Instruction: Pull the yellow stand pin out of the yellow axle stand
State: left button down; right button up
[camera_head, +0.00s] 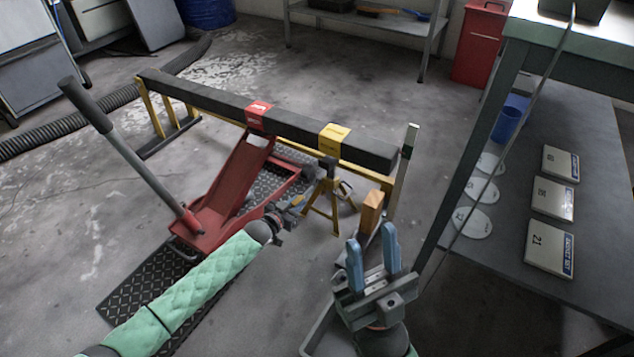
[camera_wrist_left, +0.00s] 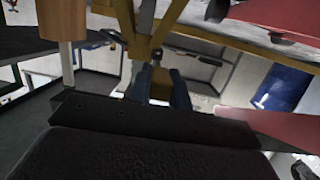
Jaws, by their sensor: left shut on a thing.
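The yellow axle stand (camera_head: 329,204) stands on the floor under the beam's right half, and its yellow legs (camera_wrist_left: 126,22) show in the left wrist view. My left gripper (camera_head: 299,201) is beside the stand's left side, with its fingers (camera_wrist_left: 160,82) pointing at it. It is shut on a small yellow part at its tips, which looks like the yellow stand pin (camera_head: 297,199). The fingers hide most of the pin, and I cannot tell how far it sits in the stand. My right gripper (camera_head: 374,254) is open, its blue fingers apart, at lower right.
A dark beam (camera_head: 210,97) on yellow trestles spans above the stand. A red floor jack (camera_head: 235,180) with a long handle stands on the left. A wooden block (camera_head: 371,212) is just beyond my right gripper. A bench (camera_head: 500,262) with boxes and discs fills the right.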

pick_arm(q)
jog(key=s+a+r+p, duration=0.1)
jog(key=p, duration=0.1)
jog(key=s+a+r+p, duration=0.1)
jog(key=shift+s+r+p, duration=0.25)
jog(key=shift+s+p, duration=0.1)
jog(key=shift+p, duration=0.05)
dwell(0.7)
